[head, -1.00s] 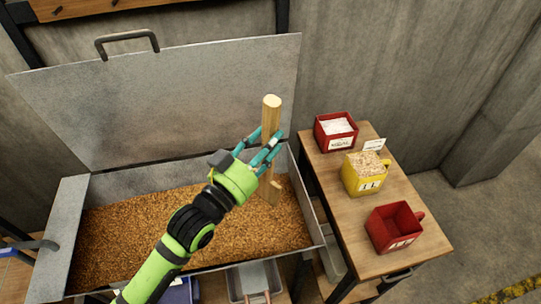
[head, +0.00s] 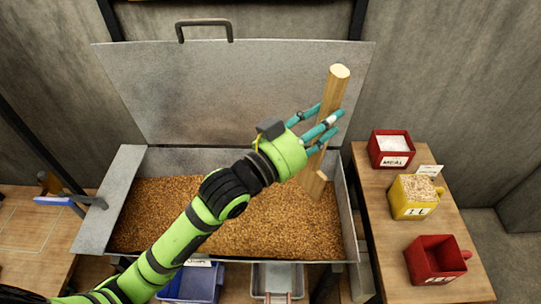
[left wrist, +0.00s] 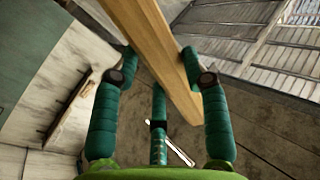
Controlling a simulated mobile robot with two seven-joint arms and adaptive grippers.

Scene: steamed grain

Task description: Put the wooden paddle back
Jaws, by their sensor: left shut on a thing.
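The wooden paddle (head: 334,92) is a long pale wooden bar, held nearly upright and leaning a little to the right at its top. My left gripper (head: 321,128) has its teal fingers shut on it around the middle. The paddle's lower end is over the right part of the grain in the metal bin (head: 349,225); I cannot tell whether it touches the grain. In the left wrist view the paddle (left wrist: 157,42) runs between the fingers of my left gripper (left wrist: 158,72). My right gripper is not in view.
The bin's lid (head: 240,85) stands open behind. A side table (head: 455,272) at the right bears a red box (head: 391,160), a yellow measure with flakes (head: 410,208) and a red measure (head: 428,272). A blue bin (head: 190,290) and a metal tray (head: 278,292) stand below the front. Another table (head: 25,275) is at left.

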